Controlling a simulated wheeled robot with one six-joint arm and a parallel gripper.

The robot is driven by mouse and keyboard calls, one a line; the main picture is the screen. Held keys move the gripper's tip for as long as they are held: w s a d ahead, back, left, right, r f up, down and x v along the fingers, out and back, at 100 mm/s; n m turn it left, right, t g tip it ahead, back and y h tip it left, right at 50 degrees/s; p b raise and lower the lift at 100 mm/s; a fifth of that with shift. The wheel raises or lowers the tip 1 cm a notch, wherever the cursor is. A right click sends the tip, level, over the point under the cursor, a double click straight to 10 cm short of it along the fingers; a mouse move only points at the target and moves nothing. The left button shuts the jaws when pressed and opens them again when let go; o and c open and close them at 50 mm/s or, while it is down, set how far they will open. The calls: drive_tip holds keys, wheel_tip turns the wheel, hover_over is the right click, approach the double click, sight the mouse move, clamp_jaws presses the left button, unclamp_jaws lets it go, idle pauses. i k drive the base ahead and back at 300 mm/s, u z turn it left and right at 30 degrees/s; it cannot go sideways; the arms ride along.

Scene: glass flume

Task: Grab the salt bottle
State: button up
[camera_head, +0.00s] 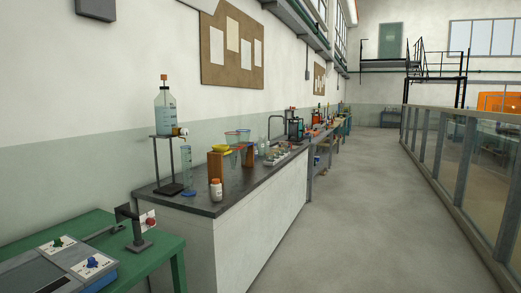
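A small white bottle with an orange cap (216,191) stands upright near the front edge of the dark bench top (200,205), at its near end. I take it for the salt bottle, but its label is too small to read. My gripper is not in view.
A large clear bottle (165,112) stands on a tall stand behind it to the left. A blue lid (189,193), clear cylinder (187,165) and wooden block (215,167) are close by. A green table (150,262) adjoins. The grey aisle (350,190) is clear, with glass-panelled railing (441,160) right.

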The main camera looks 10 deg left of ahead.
sight(259, 144)
drive_tip(key=z, duration=0.15)
drive_tip(key=i, duration=0.85)
drive_tip(key=z, duration=0.2)
drive_tip(key=i, duration=4)
drive_tip(key=u, duration=1.15)
drive_tip(key=i, duration=2)
drive_tip(key=u, duration=0.65)
